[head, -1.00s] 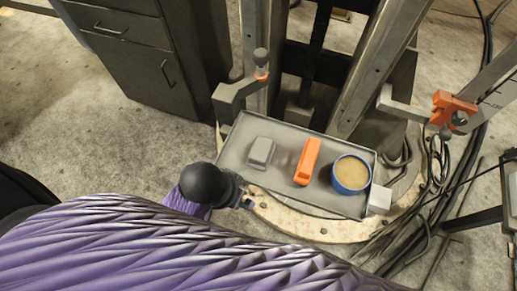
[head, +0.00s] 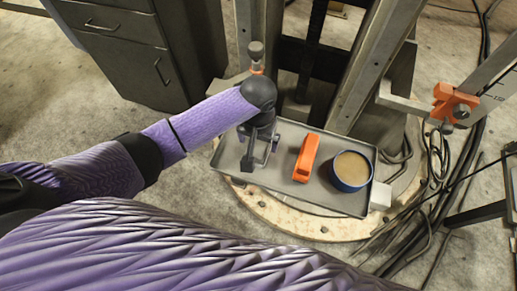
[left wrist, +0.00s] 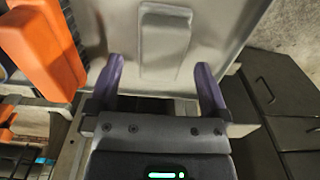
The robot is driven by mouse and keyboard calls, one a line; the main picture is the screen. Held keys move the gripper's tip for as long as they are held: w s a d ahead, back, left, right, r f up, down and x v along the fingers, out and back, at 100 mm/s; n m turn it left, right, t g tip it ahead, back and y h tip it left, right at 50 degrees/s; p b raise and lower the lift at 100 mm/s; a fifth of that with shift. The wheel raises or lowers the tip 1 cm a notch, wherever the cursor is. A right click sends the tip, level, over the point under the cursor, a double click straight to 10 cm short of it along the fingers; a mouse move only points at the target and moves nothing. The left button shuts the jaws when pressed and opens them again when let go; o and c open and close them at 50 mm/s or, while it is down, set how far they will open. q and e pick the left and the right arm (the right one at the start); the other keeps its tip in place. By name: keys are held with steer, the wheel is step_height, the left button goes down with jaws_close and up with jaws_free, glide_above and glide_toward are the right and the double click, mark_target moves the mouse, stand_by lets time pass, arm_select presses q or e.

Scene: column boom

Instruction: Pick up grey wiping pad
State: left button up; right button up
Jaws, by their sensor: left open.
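The grey wiping pad (left wrist: 165,42) lies on the metal tray (head: 232,160). In the left wrist view it is ahead of the fingertips and lies between their lines. My left gripper (head: 257,163) is open and empty, over the left part of the tray. In the left wrist view, its two purple fingers (left wrist: 160,75) stand apart on either side of the pad's near end. I cannot tell the exact height above it. In the head view the gripper and wrist hide most of the pad. My right gripper is not in view.
An orange object (head: 306,158) lies right of the gripper on the tray. A blue round tub (head: 351,171) with tan contents stands further right. A metal column (head: 370,65) rises behind the tray. A dark drawer cabinet (head: 135,50) stands at the back left. Cables lie at right.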

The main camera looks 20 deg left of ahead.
mark_target(257, 148)
arm_select(q)
steer(key=f+b, duration=0.1)
steer(key=f, duration=0.1)
steer(key=f+b, duration=0.2)
steer(key=f, duration=0.1)
steer(key=shift+s+a+f, duration=0.1)
steer(key=shift+a+f, duration=0.1)
steer(key=shift+f, duration=0.2)
steer(key=shift+r, duration=0.25)
steer(key=shift+c, duration=0.3)
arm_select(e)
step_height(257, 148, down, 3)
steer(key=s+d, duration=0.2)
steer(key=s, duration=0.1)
arm_select(q)
steer(key=c, duration=1.1)
steer(key=shift+r+p, duration=0.2)
steer(key=shift+p, duration=0.15)
step_height(257, 148, up, 9)
steer(key=p, duration=0.5)
steer(key=shift+r, duration=0.35)
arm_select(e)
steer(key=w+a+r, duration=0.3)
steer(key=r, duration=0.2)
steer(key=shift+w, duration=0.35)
